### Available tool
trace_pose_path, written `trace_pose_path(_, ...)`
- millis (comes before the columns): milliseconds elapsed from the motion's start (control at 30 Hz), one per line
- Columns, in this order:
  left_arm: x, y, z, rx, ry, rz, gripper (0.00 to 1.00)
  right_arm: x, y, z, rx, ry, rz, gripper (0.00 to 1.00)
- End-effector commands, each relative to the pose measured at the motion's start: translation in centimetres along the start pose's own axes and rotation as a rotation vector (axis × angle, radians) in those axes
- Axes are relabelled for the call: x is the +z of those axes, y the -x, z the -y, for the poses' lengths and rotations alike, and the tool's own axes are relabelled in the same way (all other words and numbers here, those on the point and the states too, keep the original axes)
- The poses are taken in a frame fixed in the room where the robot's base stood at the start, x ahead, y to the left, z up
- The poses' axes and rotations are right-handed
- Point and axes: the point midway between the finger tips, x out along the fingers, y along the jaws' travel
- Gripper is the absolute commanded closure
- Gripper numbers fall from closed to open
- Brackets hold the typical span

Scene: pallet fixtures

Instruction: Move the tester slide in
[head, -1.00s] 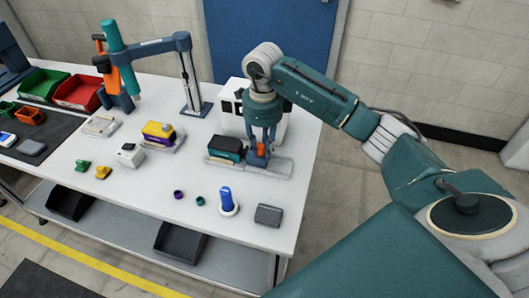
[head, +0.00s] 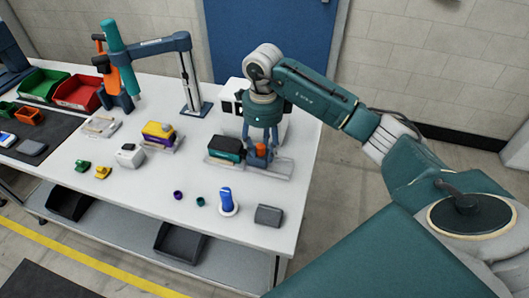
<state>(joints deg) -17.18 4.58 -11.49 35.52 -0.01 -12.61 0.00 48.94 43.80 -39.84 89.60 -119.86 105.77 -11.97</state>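The slide's orange handle (head: 261,151) stands upright at the right of this base, beside the dark box. My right gripper (head: 261,149) points down from above, one finger on each side of the handle. Its fingers look spread, with the handle between them; contact is too small to make out. The fingers partly hide the slide. My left gripper is not in view.
A blue pen-like piece on a white disc (head: 228,203) and a grey block (head: 268,215) stand in front. A white machine (head: 232,105) is close behind. A yellow-topped unit (head: 160,134) stands to the left. A post with an arm (head: 191,85) rises at the back.

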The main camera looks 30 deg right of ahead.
Motion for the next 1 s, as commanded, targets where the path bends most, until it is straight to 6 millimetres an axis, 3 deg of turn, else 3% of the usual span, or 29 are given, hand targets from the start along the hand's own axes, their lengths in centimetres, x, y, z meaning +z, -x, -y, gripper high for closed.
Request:
trace_pose_path(33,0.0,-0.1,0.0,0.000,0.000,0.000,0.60,-0.8,-1.1,-0.1,0.005,-0.005,-0.030,0.62)
trace_pose_path(433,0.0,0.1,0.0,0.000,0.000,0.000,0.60,-0.9,-0.8,-0.1,0.004,-0.005,-0.030,0.62)
trace_pose_path(1000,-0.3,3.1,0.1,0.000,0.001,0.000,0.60,-0.5,4.3,0.0,0.001,-0.004,-0.017,0.62)
